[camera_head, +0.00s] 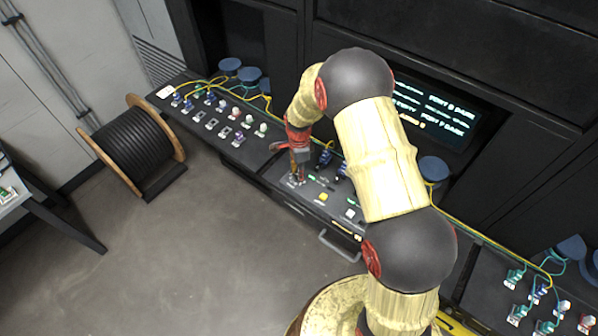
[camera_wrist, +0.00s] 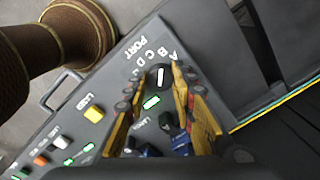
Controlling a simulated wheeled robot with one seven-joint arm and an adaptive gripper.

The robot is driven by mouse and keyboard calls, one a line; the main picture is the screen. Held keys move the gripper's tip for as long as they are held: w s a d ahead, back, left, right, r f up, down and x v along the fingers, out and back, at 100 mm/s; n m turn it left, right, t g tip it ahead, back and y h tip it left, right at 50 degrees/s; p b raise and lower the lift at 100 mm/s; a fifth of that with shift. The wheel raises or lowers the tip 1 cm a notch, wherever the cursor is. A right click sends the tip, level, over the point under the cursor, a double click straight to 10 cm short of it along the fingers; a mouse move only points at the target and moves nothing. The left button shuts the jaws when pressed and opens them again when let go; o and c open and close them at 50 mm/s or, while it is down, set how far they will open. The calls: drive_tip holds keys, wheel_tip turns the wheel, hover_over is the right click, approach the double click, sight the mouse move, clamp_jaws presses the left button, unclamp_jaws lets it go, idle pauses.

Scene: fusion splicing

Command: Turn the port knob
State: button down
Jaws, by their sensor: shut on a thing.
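The port knob (camera_wrist: 161,78) is black and round with a white pointer line, and sits on the grey console panel (camera_wrist: 75,125) beside the letters A, B, C, D and the word PORT. In the wrist view my gripper (camera_wrist: 157,74) has its yellow fingers on either side of the knob, shut on it. The pointer lies nearly upright in the picture; which letter it marks I cannot tell for sure. In the head view my gripper (camera_head: 296,178) points down at the panel's left part, and the knob is mostly hidden there.
A yellow button (camera_wrist: 94,113) and a green lamp (camera_wrist: 151,102) are near the knob. Blue connectors (camera_head: 324,158) stand close behind my gripper. A metal handle (camera_head: 337,246) juts from the console front. A cable reel (camera_head: 133,147) stands on the open floor at left.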

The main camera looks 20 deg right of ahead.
drive_tip(key=c, duration=1.5)
unclamp_jaws()
drive_tip(key=shift+c, duration=0.2)
drive_tip(key=shift+o, duration=0.3)
drive_tip(key=shift+r, duration=0.1)
wheel_tip(320, 180, up, 12)
